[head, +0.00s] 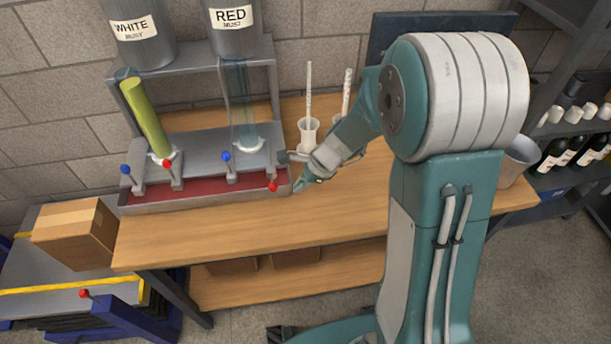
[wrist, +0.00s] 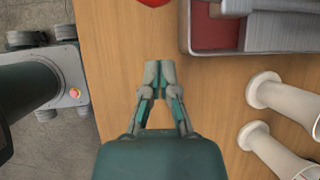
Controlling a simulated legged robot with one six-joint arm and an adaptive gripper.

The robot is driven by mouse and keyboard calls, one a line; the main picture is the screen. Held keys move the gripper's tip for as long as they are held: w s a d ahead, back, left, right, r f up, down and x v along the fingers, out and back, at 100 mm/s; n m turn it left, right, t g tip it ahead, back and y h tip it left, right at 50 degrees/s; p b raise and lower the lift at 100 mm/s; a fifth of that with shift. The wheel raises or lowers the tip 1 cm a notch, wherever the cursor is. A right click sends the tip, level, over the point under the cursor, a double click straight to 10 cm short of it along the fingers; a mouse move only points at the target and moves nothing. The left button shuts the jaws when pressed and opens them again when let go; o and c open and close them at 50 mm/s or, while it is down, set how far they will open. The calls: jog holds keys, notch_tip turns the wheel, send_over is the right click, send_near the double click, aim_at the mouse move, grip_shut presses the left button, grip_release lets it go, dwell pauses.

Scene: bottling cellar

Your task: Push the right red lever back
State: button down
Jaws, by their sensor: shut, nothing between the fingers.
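The right red lever (head: 272,187) is at the right end of the bottling machine, its red ball tipped forward over the front of the drip tray. A red round part (wrist: 153,2), likely its ball, is cut by the top edge of the wrist view. My gripper (head: 299,187) is just right of the lever and the tray's right end, low near the bench top, apart from the ball. In the wrist view my gripper (wrist: 160,70) has its fingertips together with nothing between them.
Blue levers (head: 226,157) stand beside the red ones. The grey tray (head: 200,202) has a red floor. White holders (head: 308,132) with rods stand behind my gripper. The wooden bench (head: 330,225) is clear in front. A cardboard box (head: 75,232) is at the left.

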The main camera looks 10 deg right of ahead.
aim_at(272, 181)
jog(key=shift+x, duration=1.2)
jog(key=shift+s+a+r, duration=0.1)
jog(key=shift+a+r, duration=1.25)
jog(key=shift+d, duration=0.1)
